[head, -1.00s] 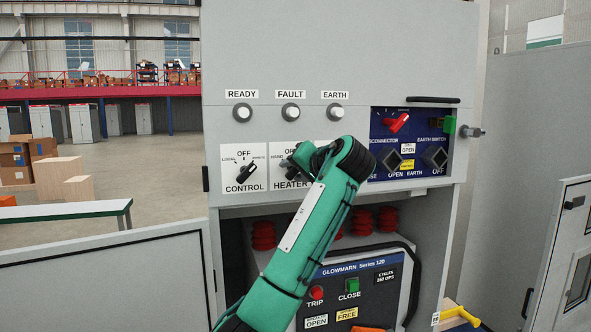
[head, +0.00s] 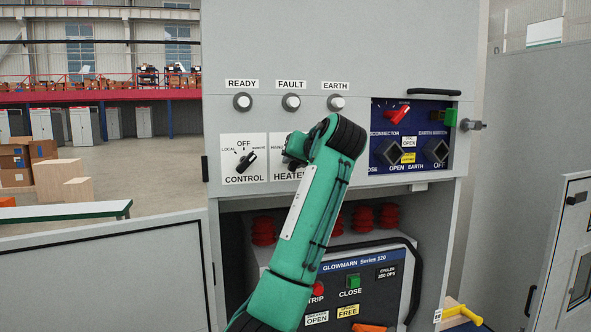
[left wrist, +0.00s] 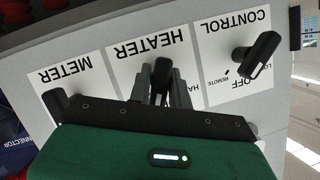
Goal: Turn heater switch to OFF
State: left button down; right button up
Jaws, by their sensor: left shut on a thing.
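The heater switch is a black knob (left wrist: 160,77) on a white plate labelled HEATER (left wrist: 120,68) in the left wrist view, which shows the labels upside down. My left gripper (left wrist: 160,88) has its two dark fingers on either side of this knob and is shut on it. In the head view the HEATER plate (head: 279,143) is partly covered by my green left arm, and the gripper (head: 293,160) is at the plate. The knob's exact pointing direction is hidden by the fingers. My right gripper is in neither view.
The CONTROL knob (head: 246,162) is just left of the heater plate. A METER plate (left wrist: 62,78) is on its other side. Three indicator lamps, one under FAULT (head: 291,102), are above. A blue panel (head: 385,125) with a red handle (head: 398,114) is to the right.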

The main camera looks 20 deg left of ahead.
pick_arm(q)
jog(key=shift+f+n+t+h+b, duration=0.15)
jog(key=shift+n+t+h+b, duration=0.15)
jog(key=shift+n+h+b, duration=0.8)
jog(key=shift+n+b, duration=0.05)
jog(key=shift+n, duration=0.45)
jog(key=shift+t, duration=0.3)
jog(key=c, duration=1.4)
grip_release()
jog(key=shift+o, duration=0.2)
jog(key=shift+s+d, duration=0.1)
